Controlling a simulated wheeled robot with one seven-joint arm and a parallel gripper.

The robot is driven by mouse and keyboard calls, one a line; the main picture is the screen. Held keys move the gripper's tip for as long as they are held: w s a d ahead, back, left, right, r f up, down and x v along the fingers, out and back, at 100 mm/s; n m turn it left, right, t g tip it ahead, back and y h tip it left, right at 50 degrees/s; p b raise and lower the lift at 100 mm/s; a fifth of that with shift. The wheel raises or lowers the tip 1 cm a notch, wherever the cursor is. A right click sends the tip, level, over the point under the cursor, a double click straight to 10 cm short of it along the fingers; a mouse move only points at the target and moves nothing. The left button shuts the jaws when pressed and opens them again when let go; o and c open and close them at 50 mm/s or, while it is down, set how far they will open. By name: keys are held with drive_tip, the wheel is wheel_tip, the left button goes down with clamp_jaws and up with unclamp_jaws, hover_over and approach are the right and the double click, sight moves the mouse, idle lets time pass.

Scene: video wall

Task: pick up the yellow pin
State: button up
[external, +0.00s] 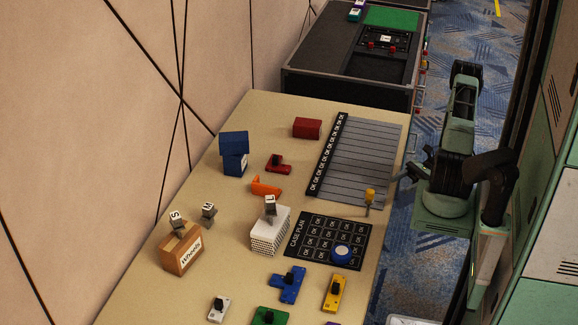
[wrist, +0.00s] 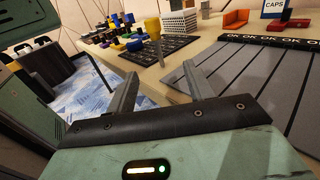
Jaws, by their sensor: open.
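The yellow pin (external: 369,195) stands upright near the right edge of the tan table (external: 210,300), between the striped grey board and the black case plan mat. It has a thick yellow head on a thin stem. In the wrist view the yellow pin (wrist: 153,55) shows beyond the fingers, roughly between them in the picture. My gripper (wrist: 160,80) is open, with nothing between its two grey fingers.
The striped board (external: 360,155) lies behind the pin. The case plan mat (external: 298,243) lies in front left, with a blue round piece (external: 341,253) on it. A white box (external: 270,231), a cardboard box (external: 182,250) and several coloured parts are farther left and in front.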

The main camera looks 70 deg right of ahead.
drive_tip(key=p, duration=0.1)
approach(369, 201)
drive_tip(key=w+a, duration=0.1)
drive_tip(key=w+a+f, duration=0.1)
drive_tip(key=w, duration=0.1)
drive_tip(key=shift+w+a+f, duration=0.1)
drive_tip(key=shift+w+f, duration=0.05)
drive_tip(key=shift+w, duration=0.1)
drive_tip(key=shift+s+p+x, duration=0.2)
drive_tip(key=shift+p+x, duration=0.5)
drive_tip(key=shift+x, duration=2)
drive_tip(key=shift+a, duration=0.15)
drive_tip(key=c, duration=1.1)
